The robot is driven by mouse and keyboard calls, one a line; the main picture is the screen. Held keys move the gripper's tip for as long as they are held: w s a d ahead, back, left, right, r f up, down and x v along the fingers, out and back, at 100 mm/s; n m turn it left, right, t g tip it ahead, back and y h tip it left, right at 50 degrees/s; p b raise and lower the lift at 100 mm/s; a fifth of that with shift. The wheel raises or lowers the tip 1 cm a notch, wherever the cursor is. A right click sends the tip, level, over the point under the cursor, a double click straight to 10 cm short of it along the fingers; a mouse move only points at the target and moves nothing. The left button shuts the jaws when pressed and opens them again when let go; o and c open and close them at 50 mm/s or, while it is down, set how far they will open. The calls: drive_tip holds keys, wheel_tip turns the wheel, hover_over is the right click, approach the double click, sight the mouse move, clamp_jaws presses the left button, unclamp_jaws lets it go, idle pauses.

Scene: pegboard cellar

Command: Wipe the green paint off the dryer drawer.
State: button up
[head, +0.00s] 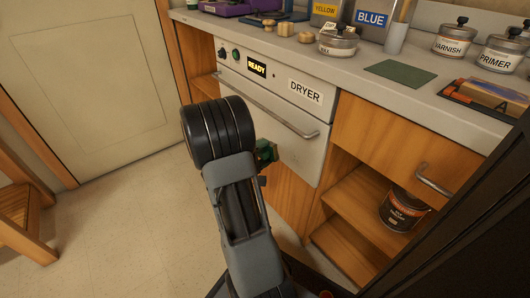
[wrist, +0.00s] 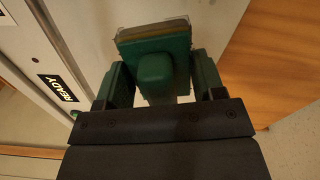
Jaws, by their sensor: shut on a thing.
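The dryer drawer (head: 285,100) has a pale front with a long bar handle (head: 290,124), a "DRYER" label and a lit "READY" display. My gripper (head: 264,158) is in front of the lower part of this front, and my arm hides some of it. In the wrist view my gripper (wrist: 160,78) is shut on the green knob of a flat wiping pad (wrist: 155,45) with a yellowish edge. I cannot tell whether the pad touches the front. I see no green paint on the parts of the front that show.
The counter (head: 430,98) above holds a green mat (head: 400,73), a varnish tin (head: 455,38), a primer tin (head: 502,48), a wax tin (head: 338,41) and blue and yellow containers. A dark can (head: 404,208) stands on an open shelf at right.

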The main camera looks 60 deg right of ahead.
sight(259, 155)
drive_tip(key=shift+v, duration=1.45)
drive_tip(key=shift+w, duration=0.1)
